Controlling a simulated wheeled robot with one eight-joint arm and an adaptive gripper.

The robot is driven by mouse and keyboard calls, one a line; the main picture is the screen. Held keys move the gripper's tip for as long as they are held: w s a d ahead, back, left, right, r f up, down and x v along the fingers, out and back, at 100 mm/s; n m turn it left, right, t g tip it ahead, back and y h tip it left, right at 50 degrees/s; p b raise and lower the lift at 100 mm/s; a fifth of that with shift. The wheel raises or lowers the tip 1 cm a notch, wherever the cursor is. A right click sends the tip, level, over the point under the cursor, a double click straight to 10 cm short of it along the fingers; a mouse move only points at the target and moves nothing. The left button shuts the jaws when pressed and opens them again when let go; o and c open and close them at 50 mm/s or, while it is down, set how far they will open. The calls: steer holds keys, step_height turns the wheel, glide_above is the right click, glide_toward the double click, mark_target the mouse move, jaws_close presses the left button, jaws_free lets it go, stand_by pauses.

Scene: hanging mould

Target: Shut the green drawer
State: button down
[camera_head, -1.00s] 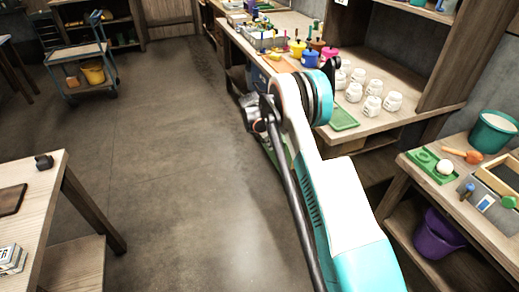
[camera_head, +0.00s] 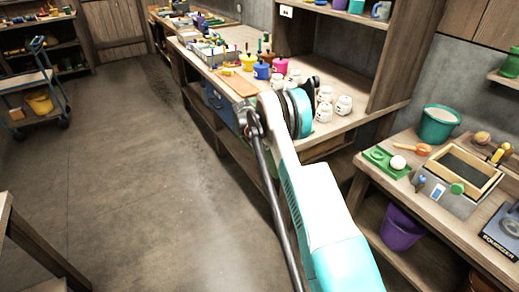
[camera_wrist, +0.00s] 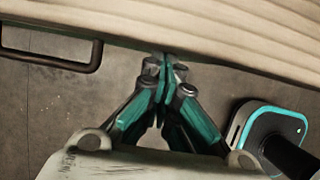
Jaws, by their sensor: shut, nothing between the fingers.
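My gripper (camera_wrist: 168,64) shows in the wrist view with its green fingers together and nothing between them. The fingertips are close to the edge of a pale wooden surface (camera_wrist: 220,25) across the top; I cannot tell whether they touch it. A dark bar handle (camera_wrist: 98,58) sticks out below this surface, left of the fingertips. I cannot tell whether it belongs to the green drawer, as no green drawer front shows clearly. In the head view my arm hides my gripper and part of the workbench front (camera_head: 222,118).
The workbench holds several white jars (camera_head: 344,105), coloured pots (camera_head: 262,71) and an orange board (camera_head: 232,82). A side table at right bears a green bucket (camera_head: 438,124), with a purple bin (camera_head: 401,227) below. Open floor (camera_head: 150,150) lies left of my arm.

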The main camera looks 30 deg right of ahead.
steer(key=shift+d, duration=0.15)
steer(key=a+r+p, duration=0.3)
steer(key=a+r, duration=0.5)
steer(key=r, duration=0.2)
steer(key=s+a+r+m+t+y, duration=0.1)
steer(key=s+a+r+m, duration=0.3)
steer(key=r, duration=0.4)
steer(key=s+a+r+m+t, duration=0.1)
steer(key=s+a+r, duration=0.2)
steer(key=s+r, duration=0.5)
steer(key=s+a+r+m+t+y, duration=0.1)
steer(key=s+a+r+m, duration=0.25)
steer(key=r, duration=0.55)
steer(key=s+a+r+m+t+y, duration=0.1)
steer(key=s+a+r+m, duration=0.15)
steer(key=s, duration=0.55)
steer(key=s+a+r+m+t, duration=0.1)
steer(key=s+a+r+m, duration=0.15)
steer(key=s, duration=0.45)
steer(key=s+a+f+m+t, duration=0.1)
steer(key=s+a+f+m, duration=0.1)
steer(key=s, duration=0.5)
steer(key=s+a+f+m+y, duration=0.1)
steer(key=s+a+f+m, duration=0.2)
steer(key=s, duration=0.4)
steer(key=shift+s+t, duration=0.35)
steer(key=shift+t, duration=0.05)
